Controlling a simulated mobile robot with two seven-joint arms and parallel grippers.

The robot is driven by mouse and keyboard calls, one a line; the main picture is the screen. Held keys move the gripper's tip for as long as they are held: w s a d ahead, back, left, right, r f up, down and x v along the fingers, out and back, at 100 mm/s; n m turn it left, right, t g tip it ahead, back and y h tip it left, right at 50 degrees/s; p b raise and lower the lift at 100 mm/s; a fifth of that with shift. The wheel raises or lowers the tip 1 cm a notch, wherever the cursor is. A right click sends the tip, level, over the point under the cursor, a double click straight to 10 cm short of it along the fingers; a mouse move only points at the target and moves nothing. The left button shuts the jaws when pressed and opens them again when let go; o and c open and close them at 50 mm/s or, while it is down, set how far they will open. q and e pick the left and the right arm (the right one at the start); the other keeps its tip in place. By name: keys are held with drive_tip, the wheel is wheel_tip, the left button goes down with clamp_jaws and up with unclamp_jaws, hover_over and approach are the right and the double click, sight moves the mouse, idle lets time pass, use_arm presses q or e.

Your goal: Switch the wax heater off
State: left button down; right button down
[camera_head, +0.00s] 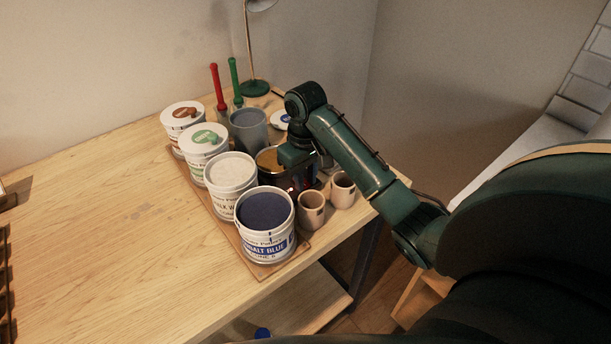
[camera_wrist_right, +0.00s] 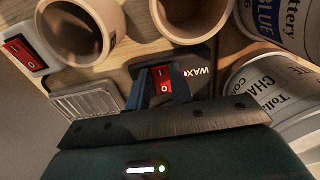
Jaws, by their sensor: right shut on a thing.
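The wax heater (camera_head: 268,160) is a dark pot with an amber top, standing among the pots on the table. Its front is partly hidden by my right gripper (camera_head: 290,168). In the right wrist view, a red rocker switch (camera_wrist_right: 162,82) sits on a dark panel marked "WAX" (camera_wrist_right: 200,72). The two fingers of my right gripper (camera_wrist_right: 161,88) are on either side of this switch and shut on it. I cannot tell which side of the rocker is pressed in. My left gripper is not in view.
A second red switch (camera_wrist_right: 22,53) on a white housing is at the left of the wrist view. Small clay cups (camera_head: 311,210) stand close by. Glaze tubs, including a cobalt blue one (camera_head: 264,245), line the tray. The table's left side is clear.

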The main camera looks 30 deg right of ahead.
drive_tip(key=shift+w+r+g, duration=0.2)
drive_tip(key=shift+w+g, duration=0.05)
drive_tip(key=shift+g, duration=0.15)
drive_tip(key=shift+w+a+g, duration=0.1)
drive_tip(key=shift+w+g, duration=0.1)
drive_tip(key=shift+g, duration=0.8)
drive_tip(key=c, duration=1.2)
unclamp_jaws()
drive_tip(key=shift+c, duration=0.2)
drive_tip(key=v, duration=1.3)
drive_tip(key=shift+a, duration=0.1)
